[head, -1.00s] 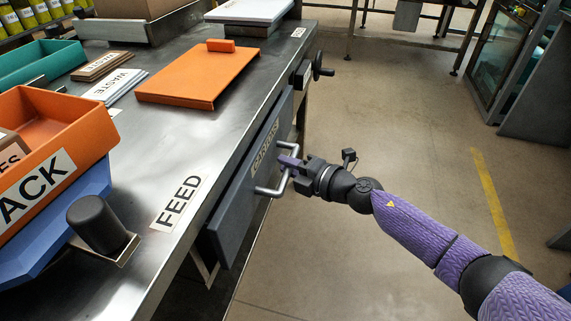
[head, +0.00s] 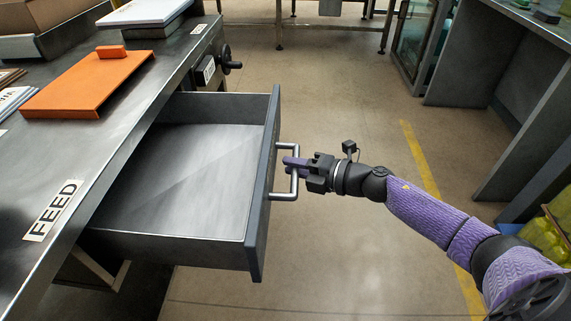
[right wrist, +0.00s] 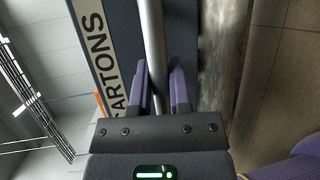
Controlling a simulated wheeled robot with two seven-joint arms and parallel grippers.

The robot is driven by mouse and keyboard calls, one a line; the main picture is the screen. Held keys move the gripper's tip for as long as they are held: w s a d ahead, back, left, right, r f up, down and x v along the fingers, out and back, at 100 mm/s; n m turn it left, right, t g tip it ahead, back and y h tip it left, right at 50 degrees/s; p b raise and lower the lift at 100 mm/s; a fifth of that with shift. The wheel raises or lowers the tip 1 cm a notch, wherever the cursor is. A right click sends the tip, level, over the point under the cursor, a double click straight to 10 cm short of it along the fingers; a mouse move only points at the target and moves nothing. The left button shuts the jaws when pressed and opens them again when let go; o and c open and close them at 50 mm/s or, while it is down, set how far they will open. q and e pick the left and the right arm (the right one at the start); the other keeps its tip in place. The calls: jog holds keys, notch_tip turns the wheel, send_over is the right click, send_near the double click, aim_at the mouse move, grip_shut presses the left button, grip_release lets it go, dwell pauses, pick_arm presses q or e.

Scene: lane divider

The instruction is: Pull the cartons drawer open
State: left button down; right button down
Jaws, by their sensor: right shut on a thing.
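The cartons drawer (head: 185,185) stands well out from the steel bench in the head view, and its tray looks empty. Its dark front (head: 262,200) carries a grey bar handle (head: 284,196). The CARTONS label (right wrist: 106,60) shows on the front in the right wrist view. My right gripper (head: 292,164) is shut on the handle, and its purple fingers (right wrist: 164,90) lie on both sides of the bar in the right wrist view. My left gripper is in neither view.
An orange panel (head: 88,82) lies on the bench top (head: 130,105) beside the FEED label (head: 54,210). A black hand crank (head: 230,64) sticks out beyond the drawer. Another bench (head: 535,105) stands at the right. The floor (head: 330,95) between is clear.

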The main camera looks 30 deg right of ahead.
jog(key=shift+s+d, duration=0.15)
jog(key=c, duration=0.6)
grip_release()
pick_arm(q)
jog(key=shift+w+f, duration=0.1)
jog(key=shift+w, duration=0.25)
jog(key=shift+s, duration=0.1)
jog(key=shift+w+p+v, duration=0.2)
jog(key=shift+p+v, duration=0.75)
jog(key=shift+p, duration=0.05)
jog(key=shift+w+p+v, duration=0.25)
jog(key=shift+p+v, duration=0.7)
pick_arm(e)
jog(key=shift+v, duration=4.9)
